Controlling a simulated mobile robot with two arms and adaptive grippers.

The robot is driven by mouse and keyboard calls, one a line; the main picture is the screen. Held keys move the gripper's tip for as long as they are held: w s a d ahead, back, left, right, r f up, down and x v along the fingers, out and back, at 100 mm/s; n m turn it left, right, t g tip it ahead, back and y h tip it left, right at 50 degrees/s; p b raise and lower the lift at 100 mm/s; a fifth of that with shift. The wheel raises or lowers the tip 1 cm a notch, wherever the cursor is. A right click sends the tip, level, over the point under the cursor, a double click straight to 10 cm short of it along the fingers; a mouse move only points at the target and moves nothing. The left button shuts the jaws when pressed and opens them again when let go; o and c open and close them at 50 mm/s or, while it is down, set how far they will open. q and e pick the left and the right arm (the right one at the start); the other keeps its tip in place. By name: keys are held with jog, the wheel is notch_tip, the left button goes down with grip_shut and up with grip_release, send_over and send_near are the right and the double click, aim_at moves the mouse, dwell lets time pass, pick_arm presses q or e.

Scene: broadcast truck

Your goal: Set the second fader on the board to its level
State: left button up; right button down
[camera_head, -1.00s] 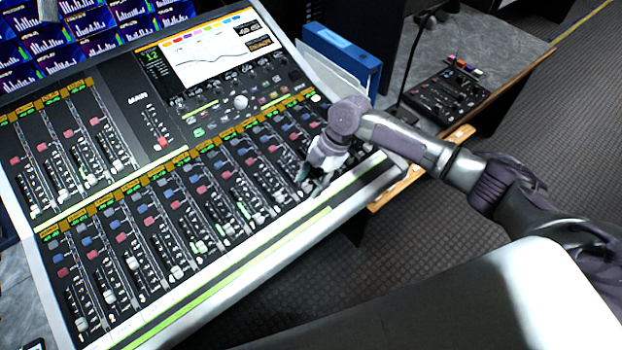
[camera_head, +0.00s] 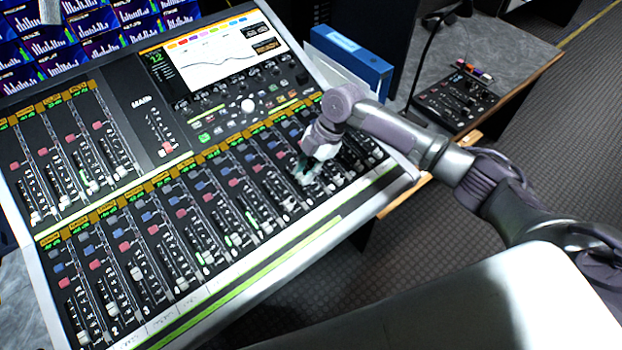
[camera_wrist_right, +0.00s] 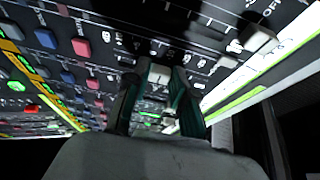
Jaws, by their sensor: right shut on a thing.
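The board is a large tilted mixing console (camera_head: 42,285) with a pale frame. It has a long row of faders in front and a shorter row at the upper left. Most caps stand near the bottom of their slots. My right gripper (camera_head: 308,172) is down at the right part of the front row. In the right wrist view my gripper (camera_wrist_right: 160,85) has its dark fingers closed around a pale fader cap (camera_wrist_right: 159,72). The fingers hide much of that cap and its slot.
Other fader caps and red and blue buttons lie close around the fingers. A blue binder (camera_head: 350,62) stands behind the console's right side. A small control box (camera_head: 456,98) sits on the side desk (camera_head: 522,62). Dark floor is clear at the right.

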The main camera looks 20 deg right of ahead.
jog(key=shift+a+f, duration=0.1)
jog(key=shift+s, duration=0.15)
jog(key=c, duration=1.4)
grip_release()
jog(key=shift+s+d, duration=0.2)
jog(key=shift+o, duration=2.2)
jog(key=shift+w, duration=0.1)
jog(key=shift+r, duration=0.25)
jog(key=v, duration=1.1)
jog(key=shift+r, duration=0.3)
pick_arm(q)
jog(key=shift+d, duration=0.1)
pick_arm(e)
jog(key=shift+w+d, duration=0.1)
jog(key=shift+d, duration=0.05)
